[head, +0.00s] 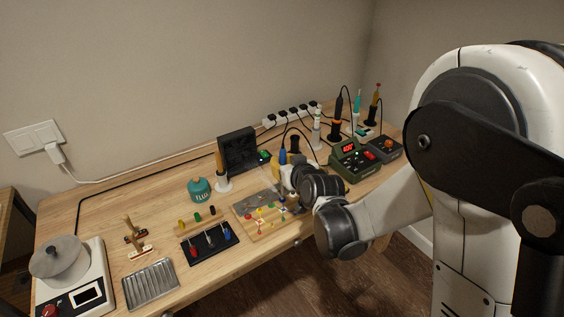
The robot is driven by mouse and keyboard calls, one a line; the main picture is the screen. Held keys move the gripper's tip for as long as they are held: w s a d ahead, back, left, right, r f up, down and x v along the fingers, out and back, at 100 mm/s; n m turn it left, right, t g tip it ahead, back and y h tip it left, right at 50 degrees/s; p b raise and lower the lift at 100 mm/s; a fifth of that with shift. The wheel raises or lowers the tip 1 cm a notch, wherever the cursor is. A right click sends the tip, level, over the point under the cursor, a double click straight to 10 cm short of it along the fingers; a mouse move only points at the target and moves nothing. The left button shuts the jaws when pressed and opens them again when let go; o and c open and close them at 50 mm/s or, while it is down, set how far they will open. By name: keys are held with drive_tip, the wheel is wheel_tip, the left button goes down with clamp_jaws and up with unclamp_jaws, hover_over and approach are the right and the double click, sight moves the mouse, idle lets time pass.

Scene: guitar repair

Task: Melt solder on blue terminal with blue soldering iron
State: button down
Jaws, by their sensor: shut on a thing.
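The blue soldering iron (283,157) stands upright above the right part of the terminal board, its blue handle showing behind my gripper. My gripper (287,181) is shut on it; my wrist covers much of the grasp. The wooden board (245,232) carries small coloured terminals and a grey plate at its back. A small blue spot, likely the blue terminal (283,209), shows at the board's right side, just below my gripper. The iron's tip is too small and too hidden to tell whether it touches the terminal or any solder.
A black rack with coloured-handled tools (211,246) and a teal pot (200,190) stand left of the board. A black fan box (238,150) is behind it. Soldering stations (352,162) and upright irons crowd the right. A metal tray (151,284) lies front left.

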drive_tip(key=shift+r+p, duration=1.95)
drive_tip(key=shift+r, duration=1)
drive_tip(key=d+r, duration=0.2)
drive_tip(key=d, duration=0.6)
drive_tip(key=shift+p, duration=0.45)
